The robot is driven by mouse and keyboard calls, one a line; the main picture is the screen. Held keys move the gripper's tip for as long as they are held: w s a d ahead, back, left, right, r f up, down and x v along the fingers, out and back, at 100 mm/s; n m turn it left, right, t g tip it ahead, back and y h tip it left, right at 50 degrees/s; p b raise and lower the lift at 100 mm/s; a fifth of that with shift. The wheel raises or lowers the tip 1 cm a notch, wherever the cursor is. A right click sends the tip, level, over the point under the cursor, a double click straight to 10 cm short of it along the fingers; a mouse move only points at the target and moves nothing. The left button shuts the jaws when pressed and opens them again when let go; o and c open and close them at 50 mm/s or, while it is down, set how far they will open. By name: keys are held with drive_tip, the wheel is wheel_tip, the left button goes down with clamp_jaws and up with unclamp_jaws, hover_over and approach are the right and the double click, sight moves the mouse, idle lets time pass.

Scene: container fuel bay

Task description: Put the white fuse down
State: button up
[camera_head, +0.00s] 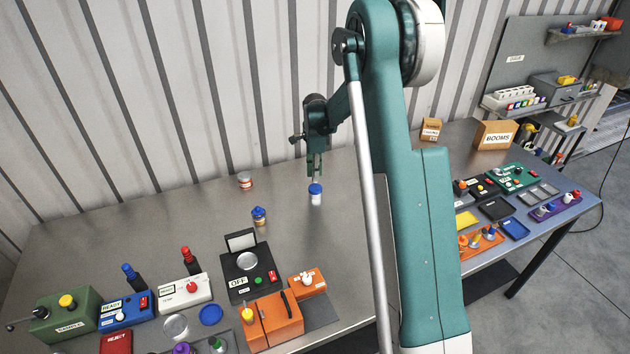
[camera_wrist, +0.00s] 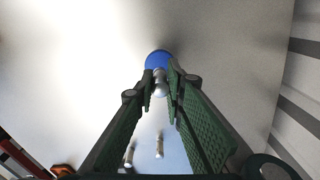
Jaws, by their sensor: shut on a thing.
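My gripper (camera_head: 315,175) points down over the back middle of the steel table. In the wrist view my gripper (camera_wrist: 161,80) has its fingertips closed on a small whitish, silvery piece, the white fuse (camera_wrist: 160,88). In the head view the fuse is too small to make out. I cannot tell whether fuse and cap touch.
A blue-capped orange jar (camera_head: 259,216) and a small tin (camera_head: 245,181) stand to the left. A black device with a raised lid (camera_head: 247,274) and an orange box (camera_head: 272,320) are nearer the front. The table around the white jar is bare.

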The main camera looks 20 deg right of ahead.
drive_tip(key=shift+f, duration=1.75)
drive_tip(key=shift+f, duration=0.2)
drive_tip(key=o, duration=0.8)
drive_tip(key=shift+o, duration=0.2)
drive_tip(key=shift+r, duration=0.1)
wheel_tip(320, 180, up, 12)
drive_tip(key=shift+r, duration=0.1)
drive_tip(key=shift+r, duration=0.1)
